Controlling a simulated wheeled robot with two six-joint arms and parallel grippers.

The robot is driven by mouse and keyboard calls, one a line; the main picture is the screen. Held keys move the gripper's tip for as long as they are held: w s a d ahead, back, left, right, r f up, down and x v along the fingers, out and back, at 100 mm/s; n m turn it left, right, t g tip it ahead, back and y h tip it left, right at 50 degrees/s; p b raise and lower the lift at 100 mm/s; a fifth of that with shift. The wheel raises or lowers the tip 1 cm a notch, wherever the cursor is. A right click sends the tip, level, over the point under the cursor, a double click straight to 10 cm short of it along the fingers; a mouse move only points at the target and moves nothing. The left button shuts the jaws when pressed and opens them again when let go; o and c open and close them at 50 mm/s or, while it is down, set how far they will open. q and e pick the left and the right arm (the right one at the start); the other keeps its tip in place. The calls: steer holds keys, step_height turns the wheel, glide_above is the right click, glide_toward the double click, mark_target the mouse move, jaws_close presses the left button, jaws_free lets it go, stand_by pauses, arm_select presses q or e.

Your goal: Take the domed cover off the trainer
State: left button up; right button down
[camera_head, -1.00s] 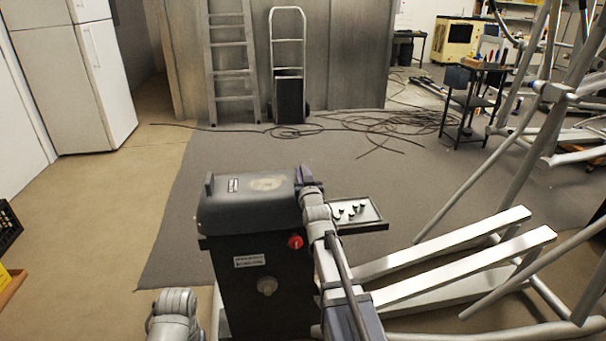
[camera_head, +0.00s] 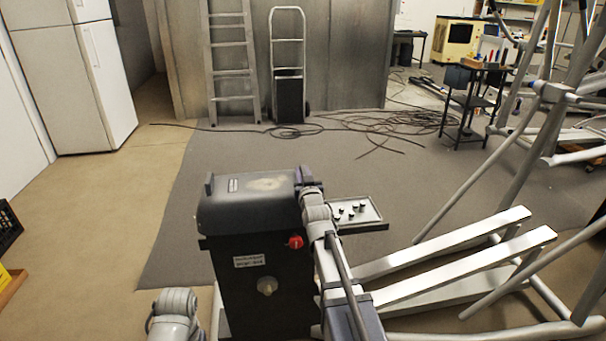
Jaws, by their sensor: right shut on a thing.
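The domed cover (camera_head: 235,207) is a dark grey rounded lid with a small upright tab at its left end and a pale worn patch on top. It sits on the dark box-shaped body of the trainer (camera_head: 240,287), which has a red knob, a label and a pale round boss on its front. My right gripper (camera_head: 306,180) is at the cover's right end and is shut on it. My own arm hides the fingertips and that end of the cover. A grey part of my left arm shows at the bottom left; its gripper is out of view.
A small tray (camera_head: 375,222) with several small dark parts is just right of the cover. The trainer's pale rails (camera_head: 455,244) and tubes fill the right side. Cables (camera_head: 400,121) lie on the mat behind. Floor to the left is open.

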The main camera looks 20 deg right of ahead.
mark_target(303, 167)
steer(key=shift+r, duration=0.25)
stand_by(0.3)
steer(key=shift+w+r+p, duration=0.1)
steer(key=shift+r+p, duration=1.45)
steer(key=shift+p, duration=0.25)
steer(key=shift+d+r+p, duration=0.2)
steer(key=shift+r+p, duration=0.25)
steer(key=shift+r, duration=0.05)
steer(key=shift+a+r+p, duration=0.2)
steer(key=shift+r+p, duration=1.65)
steer(key=shift+p, duration=0.05)
steer(key=shift+r, duration=0.1)
